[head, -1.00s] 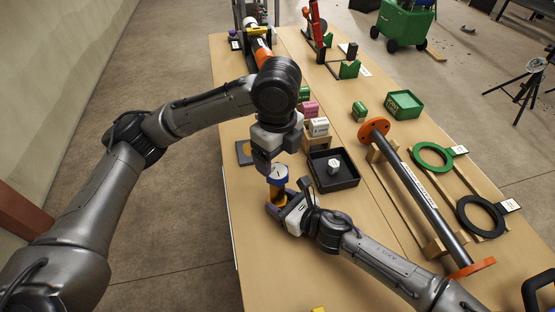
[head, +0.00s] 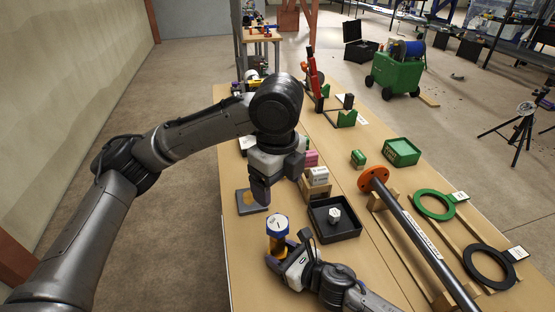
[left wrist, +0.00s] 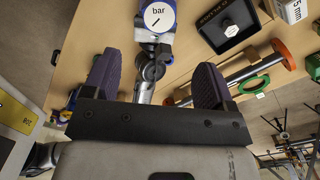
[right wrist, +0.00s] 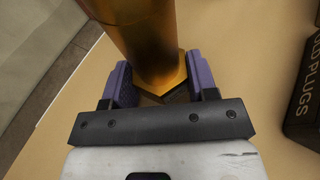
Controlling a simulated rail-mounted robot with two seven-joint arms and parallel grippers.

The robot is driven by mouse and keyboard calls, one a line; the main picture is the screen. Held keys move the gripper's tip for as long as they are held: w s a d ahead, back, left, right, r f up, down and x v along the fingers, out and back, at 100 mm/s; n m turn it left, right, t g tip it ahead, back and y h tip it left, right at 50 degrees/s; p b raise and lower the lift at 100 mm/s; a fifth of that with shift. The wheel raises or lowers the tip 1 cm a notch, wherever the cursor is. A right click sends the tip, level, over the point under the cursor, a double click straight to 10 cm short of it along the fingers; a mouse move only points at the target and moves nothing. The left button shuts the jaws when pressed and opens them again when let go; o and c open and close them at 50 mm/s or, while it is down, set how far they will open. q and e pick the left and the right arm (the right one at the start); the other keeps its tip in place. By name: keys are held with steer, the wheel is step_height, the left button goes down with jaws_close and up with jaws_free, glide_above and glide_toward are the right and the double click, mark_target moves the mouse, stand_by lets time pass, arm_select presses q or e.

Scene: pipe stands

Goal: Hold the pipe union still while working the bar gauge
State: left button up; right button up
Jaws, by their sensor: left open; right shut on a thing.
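The bar gauge (head: 277,224), blue with a white dial, stands upright on the brass-coloured pipe union near the table's left edge. The gauge dial (left wrist: 158,16) shows "bar" and a pointer at the top of the left wrist view. My right gripper (head: 291,250) is shut on the pipe union, whose brass body (right wrist: 148,40) fills the upper middle of the right wrist view between the fingers. My left gripper (head: 261,190) is open and empty, above and beyond the gauge in the head view, apart from it. The union's base is partly hidden by the right gripper.
A black tray (head: 351,230) with a white plug stands just right of the gauge. A grey pad (head: 247,209) lies at the left edge. A grey pipe (head: 425,236) with orange flanges rests on wooden stands at the right. Small boxes (head: 319,176) stand behind the tray.

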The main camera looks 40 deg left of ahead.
arm_select(q)
steer(key=shift+r, duration=2.85)
arm_select(e)
steer(key=o, duration=1.1)
steer(key=shift+d, duration=0.1)
steer(key=v, duration=1.2)
steer(key=shift+r, duration=0.15)
